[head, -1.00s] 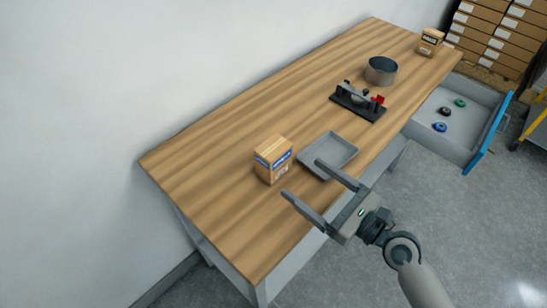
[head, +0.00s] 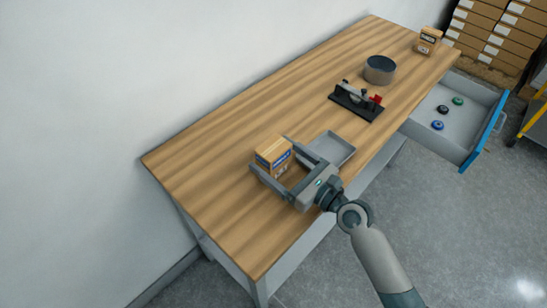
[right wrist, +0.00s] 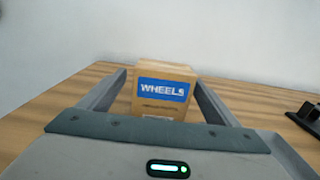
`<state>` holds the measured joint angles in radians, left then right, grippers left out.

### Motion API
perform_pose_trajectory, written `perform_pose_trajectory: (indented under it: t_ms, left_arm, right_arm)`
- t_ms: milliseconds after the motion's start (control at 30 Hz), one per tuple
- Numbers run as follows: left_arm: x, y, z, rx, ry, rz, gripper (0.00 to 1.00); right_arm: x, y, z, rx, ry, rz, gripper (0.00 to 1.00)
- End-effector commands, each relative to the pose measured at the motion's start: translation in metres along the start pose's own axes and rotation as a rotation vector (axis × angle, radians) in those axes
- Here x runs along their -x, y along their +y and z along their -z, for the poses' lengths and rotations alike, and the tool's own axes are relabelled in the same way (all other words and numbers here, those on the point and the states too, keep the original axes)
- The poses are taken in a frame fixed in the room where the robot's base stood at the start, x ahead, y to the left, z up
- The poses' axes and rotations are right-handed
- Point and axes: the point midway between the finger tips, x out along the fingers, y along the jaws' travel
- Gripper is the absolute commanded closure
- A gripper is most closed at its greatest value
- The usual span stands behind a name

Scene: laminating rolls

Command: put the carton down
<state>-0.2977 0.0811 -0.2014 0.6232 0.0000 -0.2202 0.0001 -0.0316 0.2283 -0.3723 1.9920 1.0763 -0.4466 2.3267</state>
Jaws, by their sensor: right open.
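The carton (head: 272,153) is a small brown box with a blue label, standing upright on the wooden table near its left end. In the right wrist view the carton (right wrist: 163,92) shows a "WHEELS" label and stands between my fingers. My right gripper (head: 270,157) is open, with one finger on each side of the carton. In the right wrist view a gap shows on the right of the carton; whether the left finger touches it I cannot tell. My left gripper is not in view.
A grey tray (head: 333,147) lies just right of my right gripper, partly hidden by it. Farther back are a black fixture (head: 356,101), a round grey container (head: 380,69) and another carton (head: 428,40). An open drawer (head: 467,145) holds several small discs. The table's left end is clear.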

Motion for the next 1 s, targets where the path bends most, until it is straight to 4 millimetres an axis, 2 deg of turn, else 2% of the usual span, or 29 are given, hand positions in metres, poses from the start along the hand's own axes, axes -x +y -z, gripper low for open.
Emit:
perform_pose_trajectory:
  t_ms: [167,600,1000]
  left_arm:
    - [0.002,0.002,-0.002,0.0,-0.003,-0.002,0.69]
    - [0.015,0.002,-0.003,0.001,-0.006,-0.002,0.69]
    - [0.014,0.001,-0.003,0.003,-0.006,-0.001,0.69]
  right_arm:
    - [-0.004,-0.001,-0.002,0.0,0.0,0.0,0.16]
    - [-0.05,-0.004,-0.003,0.0,0.0,0.0,0.16]
    - [-0.051,-0.004,-0.002,0.0,0.0,0.0,0.16]
